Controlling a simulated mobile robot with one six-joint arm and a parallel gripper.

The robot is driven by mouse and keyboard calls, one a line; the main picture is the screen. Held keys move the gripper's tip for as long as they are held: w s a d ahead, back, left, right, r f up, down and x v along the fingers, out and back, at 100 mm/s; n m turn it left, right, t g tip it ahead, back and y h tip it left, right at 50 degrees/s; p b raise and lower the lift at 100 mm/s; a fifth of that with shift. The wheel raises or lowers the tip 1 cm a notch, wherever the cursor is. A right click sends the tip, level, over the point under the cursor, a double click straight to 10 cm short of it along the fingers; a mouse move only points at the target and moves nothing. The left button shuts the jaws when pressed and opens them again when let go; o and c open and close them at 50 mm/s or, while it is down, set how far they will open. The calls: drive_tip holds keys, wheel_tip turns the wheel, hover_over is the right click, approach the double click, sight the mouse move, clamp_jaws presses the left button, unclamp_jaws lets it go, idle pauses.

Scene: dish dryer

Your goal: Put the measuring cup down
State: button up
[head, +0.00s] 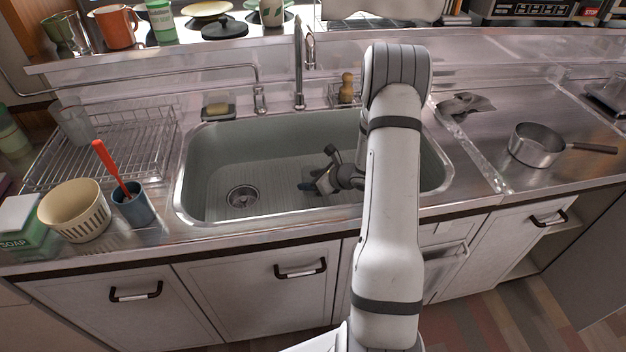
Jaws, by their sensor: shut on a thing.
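My gripper (309,187) is low in the sink basin, right of the drain, and points down and to the left. Its tips are small and dark in the head view. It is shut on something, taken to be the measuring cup. The cup's outline does not stand out from the gripper here, so its tilt cannot be told. Whether it touches the sink floor cannot be told either. The sink (225,165) is otherwise empty around the gripper. My arm covers the right part of the basin.
Left of the sink are a wire dish rack (110,150) with a glass (72,122), a ribbed bowl (75,210), a blue cup (133,206) with a red utensil, and a soap box (22,225). The faucet (299,65) rises behind.

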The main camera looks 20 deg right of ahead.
drive_tip(key=shift+f, duration=0.2)
drive_tip(key=o, duration=1)
drive_tip(key=shift+r, duration=0.1)
drive_tip(key=shift+r, duration=0.15)
drive_tip(key=shift+s+d+r, duration=0.2)
drive_tip(key=shift+s+d, duration=0.05)
drive_tip(key=p+v, duration=0.1)
drive_tip(key=v, duration=1)
drive_tip(key=shift+s, duration=0.15)
